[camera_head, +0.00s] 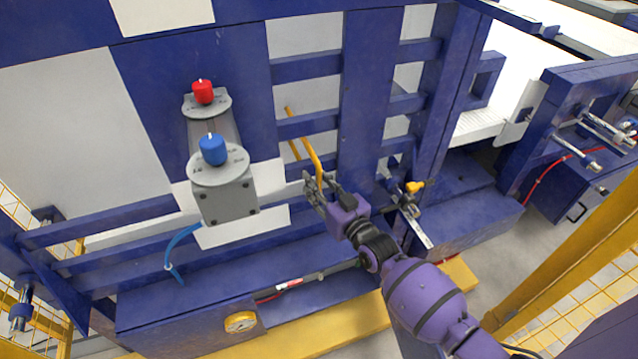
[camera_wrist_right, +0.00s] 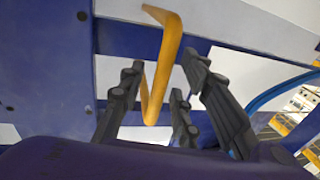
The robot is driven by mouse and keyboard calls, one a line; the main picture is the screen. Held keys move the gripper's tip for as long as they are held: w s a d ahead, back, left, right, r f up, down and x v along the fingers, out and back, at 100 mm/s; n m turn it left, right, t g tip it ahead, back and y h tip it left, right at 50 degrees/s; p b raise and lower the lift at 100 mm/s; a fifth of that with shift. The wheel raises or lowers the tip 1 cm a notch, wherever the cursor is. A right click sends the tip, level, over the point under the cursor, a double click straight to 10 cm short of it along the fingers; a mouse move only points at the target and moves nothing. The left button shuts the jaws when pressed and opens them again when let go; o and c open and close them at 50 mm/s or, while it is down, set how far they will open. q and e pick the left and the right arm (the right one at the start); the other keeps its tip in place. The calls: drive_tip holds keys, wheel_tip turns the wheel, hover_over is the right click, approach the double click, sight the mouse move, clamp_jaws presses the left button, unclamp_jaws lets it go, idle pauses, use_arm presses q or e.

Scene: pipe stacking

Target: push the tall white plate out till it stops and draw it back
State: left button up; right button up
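A tall white plate (camera_head: 305,97) shows in pieces behind the blue rails, in the gap between two wide blue uprights. I take it for the task's plate. A bent yellow handle (camera_head: 313,160) stands in front of it; it also shows in the right wrist view (camera_wrist_right: 165,65). My right gripper (camera_head: 318,183) is at the handle's lower end. In the wrist view its fingers (camera_wrist_right: 165,90) are spread, with the handle between them and no clear contact. Where the handle joins the plate is not clear. My left gripper is not in view.
A grey unit (camera_head: 224,197) with a blue knob (camera_head: 213,149) and a red knob (camera_head: 203,92) stands left of my right gripper. A yellow-tipped clamp (camera_head: 413,187) is close on the right. A blue ledge (camera_head: 230,280) runs below.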

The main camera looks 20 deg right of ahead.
drive_tip(key=shift+c, duration=0.5)
clamp_jaws()
drive_tip(key=shift+w, duration=0.4)
drive_tip(key=shift+o, duration=0.5)
unclamp_jaws()
drive_tip(key=shift+s, duration=0.15)
drive_tip(key=v, duration=1.1)
drive_tip(key=shift+s+d, duration=0.2)
drive_tip(key=shift+s, duration=0.2)
